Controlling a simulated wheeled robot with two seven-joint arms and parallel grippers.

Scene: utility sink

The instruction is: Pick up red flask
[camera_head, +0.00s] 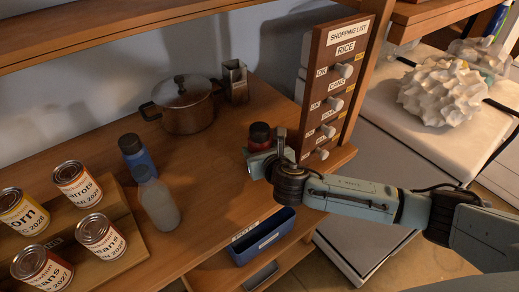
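The red flask (259,133) stands on the wooden counter near its right side, just left of the shopping list board. Its dark top and a red band show; its lower part is hidden behind my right gripper. My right gripper (262,158) reaches in from the right and is right at the flask, in front of it. Whether its fingers touch the flask or are closed around it cannot be told. My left gripper is not in view.
A blue flask (137,158) and a grey bottle (157,202) stand to the left. A lidded pot (184,104) and a metal grater (235,82) are behind. Several cans (76,184) stand on a wooden step. A blue bin (263,238) is at the front edge. The shopping list board (337,80) is close on the right.

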